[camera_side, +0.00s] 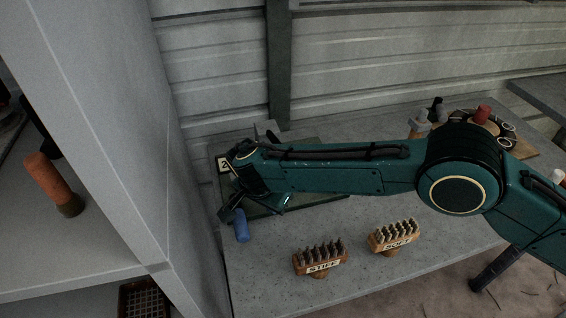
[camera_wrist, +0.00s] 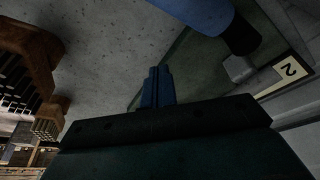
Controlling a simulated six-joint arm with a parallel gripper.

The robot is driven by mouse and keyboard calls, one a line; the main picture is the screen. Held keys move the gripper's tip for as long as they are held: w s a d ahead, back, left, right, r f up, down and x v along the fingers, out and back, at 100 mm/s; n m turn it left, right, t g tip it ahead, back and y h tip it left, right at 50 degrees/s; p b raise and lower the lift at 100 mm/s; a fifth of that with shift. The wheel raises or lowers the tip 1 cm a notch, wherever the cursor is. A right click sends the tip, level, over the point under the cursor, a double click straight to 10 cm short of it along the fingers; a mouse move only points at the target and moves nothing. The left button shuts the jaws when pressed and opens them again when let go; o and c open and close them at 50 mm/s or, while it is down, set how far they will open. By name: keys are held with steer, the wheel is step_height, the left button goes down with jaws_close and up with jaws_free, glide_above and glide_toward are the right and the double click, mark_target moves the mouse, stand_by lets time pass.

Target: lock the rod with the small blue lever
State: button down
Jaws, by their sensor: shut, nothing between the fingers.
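A blue cylindrical handle (camera_side: 241,225), which looks like the small blue lever, stands at the front left edge of the dark green plate (camera_side: 312,200) in the side view. In the wrist view the blue handle (camera_wrist: 203,12) is large at the top, with a dark end pointing toward a grey block. My gripper (camera_side: 229,210) is pointed down beside the handle, close to it; whether they touch I cannot tell. In the wrist view my gripper (camera_wrist: 158,74) has its narrow fingers together and empty, apart from the handle in the picture. The rod cannot be made out; my arm covers much of the plate.
A label "2" (camera_side: 223,164) is at the plate's back left. Two wooden brushes, STIFF (camera_side: 320,258) and SOFT (camera_side: 393,236), lie in front. A grey panel (camera_side: 115,130) rises close on the left, with an orange-handled tool (camera_side: 52,180) beyond. Bare bench lies between plate and brushes.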

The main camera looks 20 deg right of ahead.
steer(key=v, duration=1)
steer(key=shift+w, duration=0.35)
steer(key=shift+w+r+m, duration=0.1)
steer(key=shift+r+m, duration=0.1)
steer(key=shift+m, duration=0.1)
steer(key=shift+w+a+r+m+y, duration=0.15)
steer(key=shift+m+y, duration=0.15)
steer(key=shift+y, duration=0.2)
steer(key=shift+s+a+r+m+g+y, duration=0.3)
steer(key=shift+s+a+m+y, duration=0.1)
steer(key=shift+s+m+y, duration=0.4)
steer(key=shift+s+a+r+m+g+y, duration=0.15)
steer(key=shift+s+a+r+m+y, duration=0.2)
steer(key=shift+s+m+y, duration=0.4)
steer(key=shift+s+a+r+m+g+y, duration=0.25)
steer(key=shift+s+a+m+y, duration=0.3)
steer(key=shift+m, duration=0.4)
steer(key=shift+d, duration=0.15)
